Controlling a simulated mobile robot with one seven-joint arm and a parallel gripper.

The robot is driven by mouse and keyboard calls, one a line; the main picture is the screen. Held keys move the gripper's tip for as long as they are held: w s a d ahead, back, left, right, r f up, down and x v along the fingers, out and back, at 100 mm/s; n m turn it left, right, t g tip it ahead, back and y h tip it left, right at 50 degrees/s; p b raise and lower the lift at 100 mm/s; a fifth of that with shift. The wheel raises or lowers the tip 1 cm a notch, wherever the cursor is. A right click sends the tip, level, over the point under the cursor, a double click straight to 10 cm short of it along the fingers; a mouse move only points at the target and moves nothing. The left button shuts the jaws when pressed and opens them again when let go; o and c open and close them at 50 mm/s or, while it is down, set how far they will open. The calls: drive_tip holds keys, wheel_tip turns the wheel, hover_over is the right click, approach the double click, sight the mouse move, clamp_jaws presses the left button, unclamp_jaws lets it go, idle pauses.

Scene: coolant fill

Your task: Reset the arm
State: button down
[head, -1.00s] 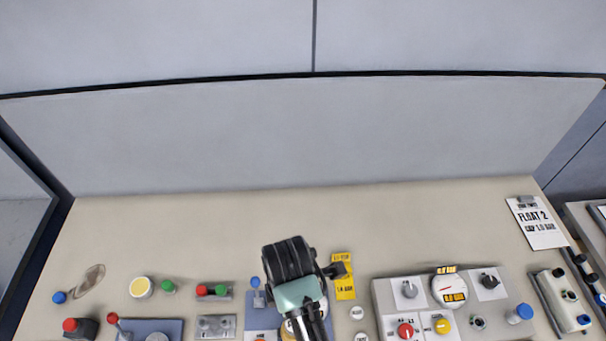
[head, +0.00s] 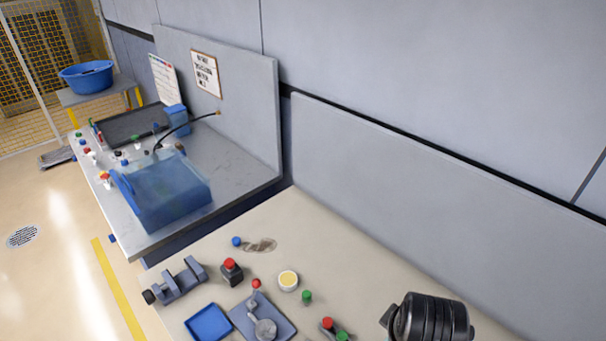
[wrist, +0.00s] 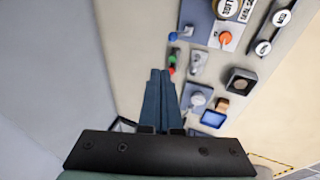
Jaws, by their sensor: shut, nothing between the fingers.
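My gripper (wrist: 160,75) shows in the wrist view, its two long blue fingers shut together with nothing between them. It hangs above the beige bench (wrist: 135,40), and the fingertips look apart from everything on it. Close to the fingertips in this picture is a small fixture with a red and a green knob (wrist: 172,63). In the head view only a black ribbed part of my arm (head: 432,318) shows at the lower right; the fingers are out of that picture.
In the head view a lever plate (head: 280,325), a blue tray (head: 208,323), a red button box (head: 232,272) and a grey clamp-like fixture (head: 177,282) stand on the near bench. A blue translucent tank (head: 165,195) stands on the grey bench.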

drive_tip(key=w+a+r+m+t+b, duration=0.1)
drive_tip(key=w+a+r+t+b, duration=0.2)
drive_tip(key=r, duration=0.4)
drive_tip(key=w+a+r+m+t+h+b, duration=0.1)
drive_tip(key=w+a+r+t+b, duration=0.15)
drive_tip(key=w+r+t, duration=0.35)
drive_tip(key=w+a+r+m+t+b, duration=0.2)
drive_tip(key=w+a+r+t, duration=0.1)
drive_tip(key=r, duration=0.5)
drive_tip(key=s+a+r+m+t+y+b, duration=0.1)
drive_tip(key=s+a+r+m+t+b, duration=0.1)
drive_tip(key=s+a+r+t, duration=0.2)
drive_tip(key=s+a+r+m+t+y+b, duration=0.1)
drive_tip(key=s+a+r+t, duration=0.4)
drive_tip(key=s+r, duration=0.5)
wheel_tip(320, 180, up, 6)
drive_tip(key=shift+s+m+t+y+b, duration=0.35)
drive_tip(key=shift+m+t+b, duration=0.25)
drive_tip(key=shift+t+b, duration=0.65)
